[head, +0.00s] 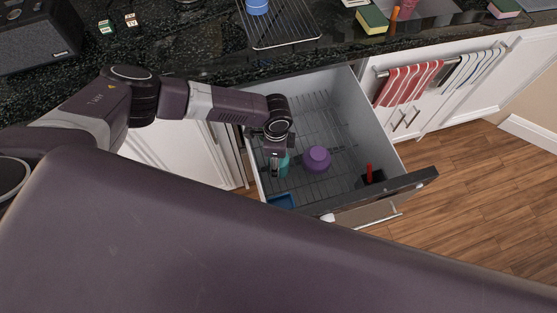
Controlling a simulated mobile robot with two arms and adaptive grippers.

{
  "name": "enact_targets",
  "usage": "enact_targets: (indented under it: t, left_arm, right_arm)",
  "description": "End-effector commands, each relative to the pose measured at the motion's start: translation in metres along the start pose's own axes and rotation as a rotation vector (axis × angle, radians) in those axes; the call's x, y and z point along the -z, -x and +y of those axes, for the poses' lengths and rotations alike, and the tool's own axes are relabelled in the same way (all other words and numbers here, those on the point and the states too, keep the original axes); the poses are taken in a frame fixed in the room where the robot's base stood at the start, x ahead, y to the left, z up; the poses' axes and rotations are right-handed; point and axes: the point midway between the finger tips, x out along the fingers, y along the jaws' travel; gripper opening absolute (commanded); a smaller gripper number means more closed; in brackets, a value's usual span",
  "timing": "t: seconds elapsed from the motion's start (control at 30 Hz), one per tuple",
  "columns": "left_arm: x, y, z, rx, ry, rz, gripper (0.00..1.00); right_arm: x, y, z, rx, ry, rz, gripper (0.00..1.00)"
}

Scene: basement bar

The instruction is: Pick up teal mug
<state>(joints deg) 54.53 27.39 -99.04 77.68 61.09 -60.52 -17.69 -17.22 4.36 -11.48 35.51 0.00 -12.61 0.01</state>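The teal mug (284,167) stands in an open pull-out drawer with a wire rack floor, near its left side. My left arm reaches in from the left over the drawer. My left gripper (275,170) points down at the mug's left side and hides part of it. The fingers are too small to tell whether they touch the mug or how far apart they are. My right gripper is not in view.
The drawer (345,118) also holds a purple bowl (317,158) right of the mug, a blue container (282,201) near the front, and a black holder (372,178) with a red item. The dark countertop (190,55) runs behind. Wood floor (470,170) is clear at right.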

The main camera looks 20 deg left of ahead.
Motion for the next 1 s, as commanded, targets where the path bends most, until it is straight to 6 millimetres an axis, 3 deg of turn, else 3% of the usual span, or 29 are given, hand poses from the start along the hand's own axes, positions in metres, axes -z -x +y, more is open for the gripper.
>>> enact_targets:
  t: [0.17, 0.57, 0.83, 1.0]
  left_arm:
    - [0.0, 0.0, 0.0, -0.001, -0.001, 0.0, 0.55]
    - [0.001, 0.0, 0.0, 0.0, -0.001, 0.001, 0.14]
    - [0.001, 0.002, 0.0, 0.0, -0.001, 0.001, 0.13]
    - [0.001, 0.015, 0.0, 0.0, -0.001, 0.003, 0.13]
  right_arm:
    - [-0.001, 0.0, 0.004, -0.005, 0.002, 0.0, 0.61]
    - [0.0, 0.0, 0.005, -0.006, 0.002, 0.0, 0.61]
    - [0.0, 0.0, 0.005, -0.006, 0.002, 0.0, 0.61]
    - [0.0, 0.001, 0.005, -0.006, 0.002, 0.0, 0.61]
